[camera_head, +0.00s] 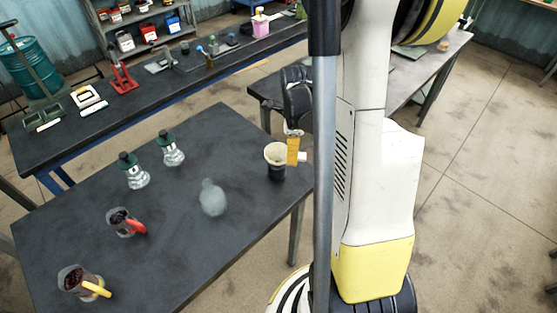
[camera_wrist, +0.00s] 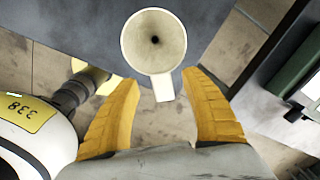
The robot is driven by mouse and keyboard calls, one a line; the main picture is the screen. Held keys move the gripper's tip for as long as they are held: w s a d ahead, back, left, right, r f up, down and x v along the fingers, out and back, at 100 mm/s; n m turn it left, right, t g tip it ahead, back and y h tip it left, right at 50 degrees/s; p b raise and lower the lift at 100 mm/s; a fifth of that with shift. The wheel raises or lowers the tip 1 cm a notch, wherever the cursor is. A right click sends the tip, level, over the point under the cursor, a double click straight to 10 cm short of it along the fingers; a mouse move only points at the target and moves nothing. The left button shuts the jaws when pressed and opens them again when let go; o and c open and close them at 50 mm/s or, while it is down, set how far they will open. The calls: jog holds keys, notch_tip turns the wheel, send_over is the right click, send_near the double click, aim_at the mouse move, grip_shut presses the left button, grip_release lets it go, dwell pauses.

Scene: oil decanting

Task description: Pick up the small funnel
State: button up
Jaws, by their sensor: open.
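The small funnel (camera_head: 276,153) is cream-coloured, with a wide round mouth and a short flat tab. It sits at the right edge of the near dark table, above a dark cylindrical part. In the wrist view the funnel (camera_wrist: 153,40) is seen from above, with the dark hole of its spout in the middle. Its tab points toward my gripper (camera_wrist: 160,84). My gripper's two yellow fingers are apart, one on each side of the tab, with gaps showing. In the head view my gripper (camera_head: 293,150) is just right of the funnel. The spout is hidden.
On the near table (camera_head: 180,250) stand a clear glass vessel (camera_head: 212,197), two glass bottles with dark green tops (camera_head: 133,172) (camera_head: 171,150), and two dark-filled jugs with red (camera_head: 121,223) and yellow (camera_head: 80,283) handles. A long bench behind carries tools.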

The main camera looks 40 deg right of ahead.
notch_tip(320, 180, down, 2)
jog(key=shift+w+f, duration=0.15)
jog(key=shift+f, duration=0.1)
grip_shut()
